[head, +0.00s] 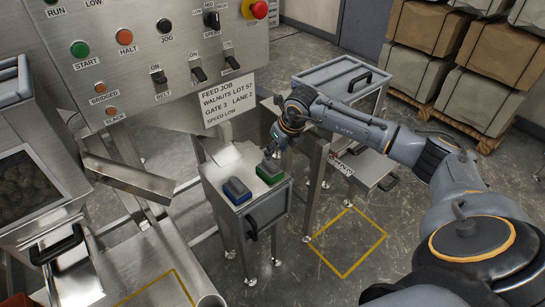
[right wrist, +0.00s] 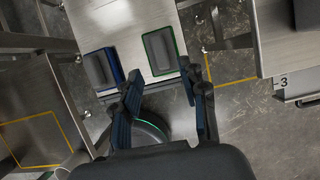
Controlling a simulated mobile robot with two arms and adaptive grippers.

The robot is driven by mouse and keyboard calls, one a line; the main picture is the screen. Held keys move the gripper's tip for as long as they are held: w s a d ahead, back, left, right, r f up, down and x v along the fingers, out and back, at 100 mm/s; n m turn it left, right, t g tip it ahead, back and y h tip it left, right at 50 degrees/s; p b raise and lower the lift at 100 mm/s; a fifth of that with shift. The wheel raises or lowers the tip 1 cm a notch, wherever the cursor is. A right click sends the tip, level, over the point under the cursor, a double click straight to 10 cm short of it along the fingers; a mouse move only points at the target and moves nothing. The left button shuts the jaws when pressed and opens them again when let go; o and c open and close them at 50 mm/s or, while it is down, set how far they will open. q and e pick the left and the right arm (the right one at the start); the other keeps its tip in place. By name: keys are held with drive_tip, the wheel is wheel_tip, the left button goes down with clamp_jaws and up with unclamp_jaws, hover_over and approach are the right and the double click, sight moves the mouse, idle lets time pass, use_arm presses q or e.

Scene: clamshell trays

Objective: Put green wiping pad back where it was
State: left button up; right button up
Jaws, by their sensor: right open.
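The green wiping pad (head: 270,172) has a grey block on a green base and lies flat on the top of a small metal stand. My right gripper (head: 271,152) is just above and behind it in the head view. In the right wrist view the same pad (right wrist: 161,52) lies ahead of the fingertips, slightly nearer the right finger. The right gripper (right wrist: 160,88) is open, with nothing between its fingers. A blue pad (head: 237,190) lies beside the green one on the same stand, and it also shows in the right wrist view (right wrist: 101,68). My left gripper is out of view.
The small metal stand (head: 222,169) has bare top behind the pads and a dark handle (head: 266,219) on its front. A control panel (head: 150,45) with buttons and switches rises behind. A grey lidded bin (head: 340,80) stands right of it. Yellow outlines (head: 348,242) mark open floor.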

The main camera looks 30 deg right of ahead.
drive_tip(key=shift+v, duration=2.25)
